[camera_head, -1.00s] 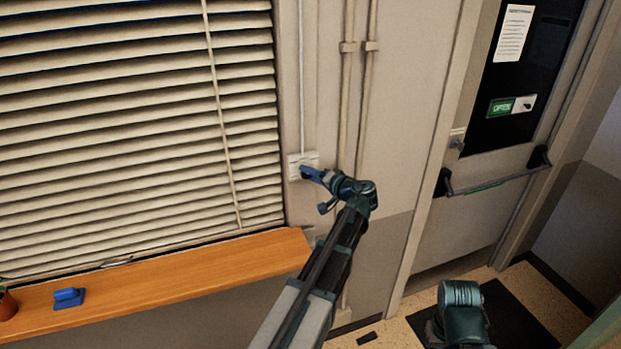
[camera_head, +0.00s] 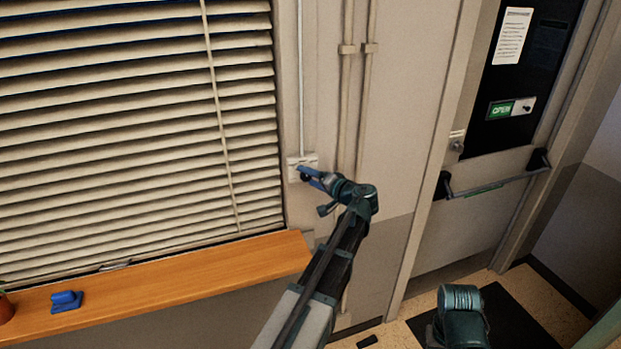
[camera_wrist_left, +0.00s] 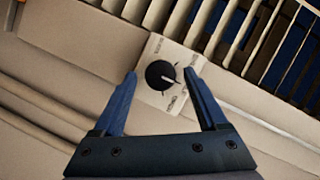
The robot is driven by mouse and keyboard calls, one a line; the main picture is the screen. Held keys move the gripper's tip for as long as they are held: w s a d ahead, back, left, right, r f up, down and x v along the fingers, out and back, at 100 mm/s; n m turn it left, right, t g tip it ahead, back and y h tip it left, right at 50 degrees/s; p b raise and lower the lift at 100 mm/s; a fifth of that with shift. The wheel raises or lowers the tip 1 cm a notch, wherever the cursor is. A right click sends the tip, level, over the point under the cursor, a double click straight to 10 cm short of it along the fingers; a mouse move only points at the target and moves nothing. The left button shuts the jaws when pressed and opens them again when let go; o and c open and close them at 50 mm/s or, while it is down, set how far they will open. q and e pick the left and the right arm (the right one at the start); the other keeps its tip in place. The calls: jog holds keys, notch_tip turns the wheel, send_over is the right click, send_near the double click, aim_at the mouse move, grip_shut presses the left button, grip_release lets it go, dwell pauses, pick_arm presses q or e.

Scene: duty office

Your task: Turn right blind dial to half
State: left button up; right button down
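The blind dial is a round black knob (camera_wrist_left: 160,75) with a white pointer line on a pale plate (camera_wrist_left: 150,97) with printed labels too small to read. In the head view its plate (camera_head: 295,162) is on the wall just right of the blinds (camera_head: 130,130), partly hidden by my gripper. My left gripper (camera_head: 304,172) is at the plate. In the left wrist view its two blue fingers (camera_wrist_left: 162,85) are apart, one to each side of the knob, with gaps showing. The knob's exact depth between the fingers is unclear. My right gripper is not in view.
A wooden sill (camera_head: 190,278) below the blinds holds a blue object (camera_head: 66,301). Pipes (camera_head: 357,90) run up the wall right of the plate. A door with a push bar (camera_head: 495,183) stands further right.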

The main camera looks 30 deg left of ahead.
pick_arm(q)
jog(key=p+v, duration=0.2)
jog(key=v, duration=1.1)
jog(key=shift+d+p, duration=0.35)
jog(key=shift+s+r, duration=0.1)
jog(key=shift+s, duration=0.05)
jog(key=s+d+f+m+g+h+b, duration=0.1)
jog(key=s+d+f+h+b, duration=0.35)
jog(key=f, duration=0.55)
jog(key=s+d+f+m+g+h+b, duration=0.1)
jog(key=s+d+f+g+h+b, duration=0.15)
jog(key=s+d+f, duration=0.5)
jog(key=s+d+f+m+g+h+b, duration=0.2)
jog(key=s+d+f+h, duration=0.4)
jog(key=s+d+f, duration=0.5)
jog(key=m+b, duration=0.1)
jog(key=b, duration=0.1)
jog(key=shift+d+f+h+b, duration=0.25)
jog(key=shift+f+h+b, duration=0.05)
jog(key=shift+f, duration=0.05)
